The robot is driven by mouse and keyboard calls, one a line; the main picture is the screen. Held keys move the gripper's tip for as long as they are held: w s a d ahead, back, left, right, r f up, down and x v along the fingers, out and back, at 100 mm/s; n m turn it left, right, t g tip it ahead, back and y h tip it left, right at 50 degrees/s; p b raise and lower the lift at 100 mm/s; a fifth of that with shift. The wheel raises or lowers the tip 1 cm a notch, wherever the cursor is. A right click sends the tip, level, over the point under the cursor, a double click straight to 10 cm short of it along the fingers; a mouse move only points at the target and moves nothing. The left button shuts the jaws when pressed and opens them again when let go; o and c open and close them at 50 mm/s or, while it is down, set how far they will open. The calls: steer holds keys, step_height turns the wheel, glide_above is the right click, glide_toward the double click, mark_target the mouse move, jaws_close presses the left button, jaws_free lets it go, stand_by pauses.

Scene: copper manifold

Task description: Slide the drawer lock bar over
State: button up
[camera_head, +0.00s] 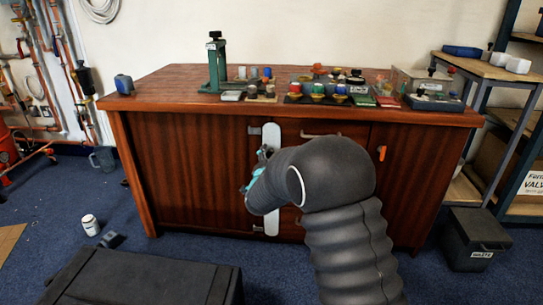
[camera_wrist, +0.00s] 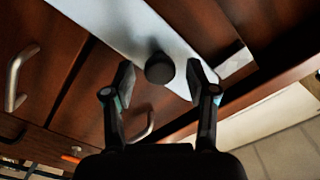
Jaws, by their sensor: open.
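The drawer lock bar (camera_head: 271,140) is a pale, upright strip on the front of the wooden cabinet. Its lower end (camera_head: 272,223) shows below my arm, and its middle is hidden behind my gripper. In the wrist view the bar (camera_wrist: 118,27) runs diagonally and carries a dark round knob (camera_wrist: 159,68). My gripper (camera_wrist: 160,82) is open, with one finger on each side of the knob. I cannot tell whether either finger touches it. In the head view my gripper (camera_head: 257,177) is partly hidden by my own wrist.
Drawer handles (camera_wrist: 18,78) show beside the bar. An orange latch (camera_head: 382,152) is on the right door. The cabinet top (camera_head: 160,98) carries a green stand (camera_head: 216,65) and several small pots.

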steer(key=shift+w, duration=0.55)
jaws_close()
steer(key=a, duration=0.4)
jaws_free()
steer(key=shift+a, duration=0.15)
